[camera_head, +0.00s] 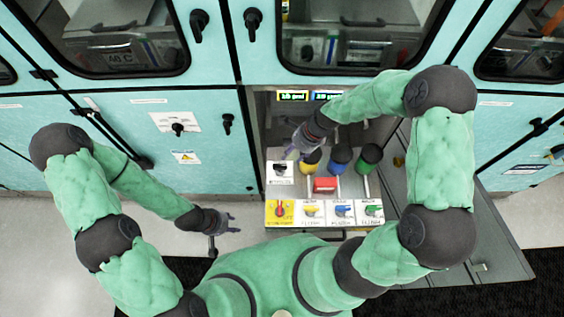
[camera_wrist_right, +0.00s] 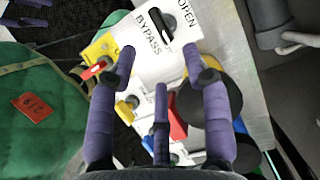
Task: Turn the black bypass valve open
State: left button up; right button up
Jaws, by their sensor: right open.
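The black bypass valve (camera_head: 280,170) sits on a white plate at the upper left of the control panel in the head view. In the right wrist view, its black handle (camera_wrist_right: 168,30) lies slanted near the top, between the words BYPASS and OPEN. My right gripper (camera_head: 298,150) is just above and beside the plate. In the wrist view its purple fingers (camera_wrist_right: 165,68) are spread apart with nothing between them, pointing toward the plate and apart from the handle. My left gripper (camera_head: 228,222) hangs empty left of the panel, its fingers spread.
The panel holds a red box (camera_head: 325,184) and red, yellow, blue and green valves along its front row. Yellow, blue and green round containers (camera_head: 370,157) stand behind. A grey open door (camera_head: 440,200) is at the right, teal cabinets (camera_head: 120,130) at the left.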

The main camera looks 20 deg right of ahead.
aim_at(281, 167)
jog(key=b+x, duration=0.3)
jog(key=x, duration=0.7)
jog(key=shift+s+a+f, duration=0.1)
jog(key=shift+a+f, duration=0.05)
jog(key=shift+a, duration=0.05)
grip_shut()
